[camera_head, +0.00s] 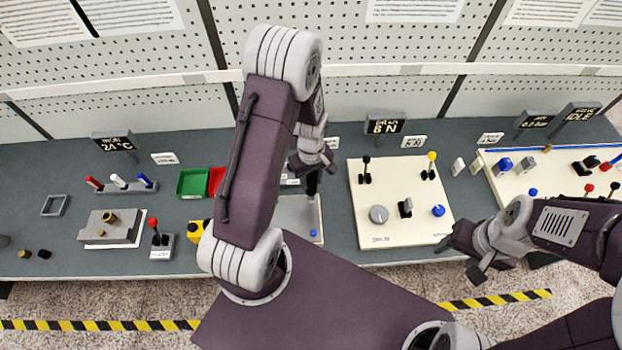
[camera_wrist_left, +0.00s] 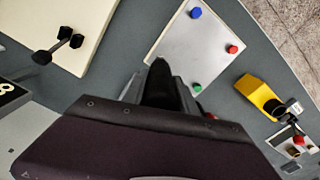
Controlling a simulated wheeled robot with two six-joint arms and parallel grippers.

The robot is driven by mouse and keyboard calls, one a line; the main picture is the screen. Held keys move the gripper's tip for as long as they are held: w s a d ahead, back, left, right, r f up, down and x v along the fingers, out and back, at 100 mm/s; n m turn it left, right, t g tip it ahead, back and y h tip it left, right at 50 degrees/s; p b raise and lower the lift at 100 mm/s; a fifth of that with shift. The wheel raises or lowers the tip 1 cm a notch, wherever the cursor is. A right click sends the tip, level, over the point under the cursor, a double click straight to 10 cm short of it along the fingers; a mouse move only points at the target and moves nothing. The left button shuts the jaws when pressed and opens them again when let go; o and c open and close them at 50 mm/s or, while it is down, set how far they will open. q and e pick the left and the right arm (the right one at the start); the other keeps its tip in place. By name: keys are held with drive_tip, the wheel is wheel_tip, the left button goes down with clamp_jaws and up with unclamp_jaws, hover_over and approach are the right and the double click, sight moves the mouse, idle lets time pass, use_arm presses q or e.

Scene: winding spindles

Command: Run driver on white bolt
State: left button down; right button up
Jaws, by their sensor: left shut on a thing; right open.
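A light grey plate (camera_wrist_left: 190,50) shows blue (camera_wrist_left: 195,13), red (camera_wrist_left: 232,49) and green (camera_wrist_left: 197,88) bolts in the left wrist view. In the head view the plate (camera_head: 318,212) is partly behind my left arm, with its blue bolt (camera_head: 313,233) visible. I cannot see the white bolt; my gripper covers part of the plate. My left gripper (camera_head: 312,183) points down over the plate, shut on a dark tool (camera_wrist_left: 160,82), apparently the driver. Its tip is hidden, so contact with a bolt cannot be told. My right gripper (camera_head: 468,258) is open and empty near the table's front edge.
A yellow holder (camera_wrist_left: 258,93) stands beside the plate. A cream panel (camera_head: 375,228) with levers and knobs lies to the right. Green (camera_head: 193,183) and red (camera_head: 216,180) bins, a grey block (camera_head: 112,228) and a red-knobbed lever (camera_head: 153,223) are at left.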

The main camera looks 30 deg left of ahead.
use_arm(q)
wheel_tip(320, 180, up, 6)
drive_tip(key=p, duration=0.4)
drive_tip(key=shift+p, duration=0.3)
